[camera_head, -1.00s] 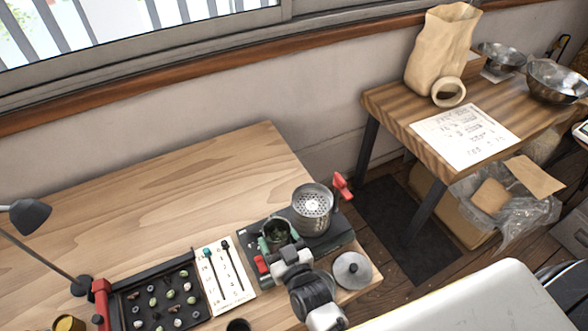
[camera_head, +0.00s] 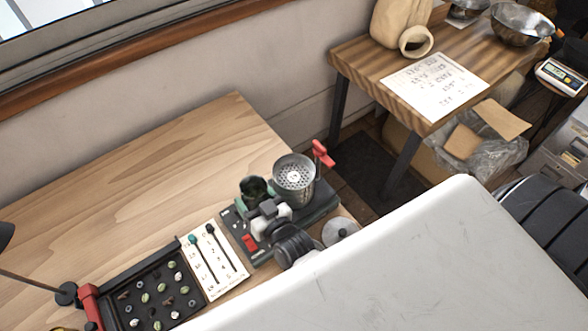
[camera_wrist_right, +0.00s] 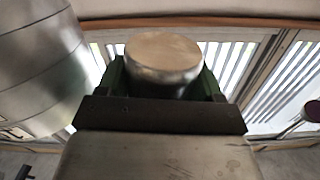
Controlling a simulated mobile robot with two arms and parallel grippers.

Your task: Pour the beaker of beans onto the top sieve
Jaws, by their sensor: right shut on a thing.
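My right gripper (camera_head: 262,203) is shut on the beaker (camera_head: 253,187), whose open mouth shows dark green contents. The beaker is close to the left of the metal sieve stack (camera_head: 308,190). The perforated top sieve (camera_head: 293,172) looks empty. I cannot tell whether beaker and sieves touch. In the right wrist view the beaker (camera_wrist_right: 165,58) is between green finger pads, its round end towards the camera. The sieve stack (camera_wrist_right: 40,70) fills the left there. My left gripper is not in view.
The sieves stand on a dark base with a red lever (camera_head: 322,153) at the right. A metal lid (camera_head: 339,230) lies in front. A black sample tray (camera_head: 150,290) and a white card (camera_head: 213,258) are to the left. The back of the wooden table (camera_head: 190,150) is clear.

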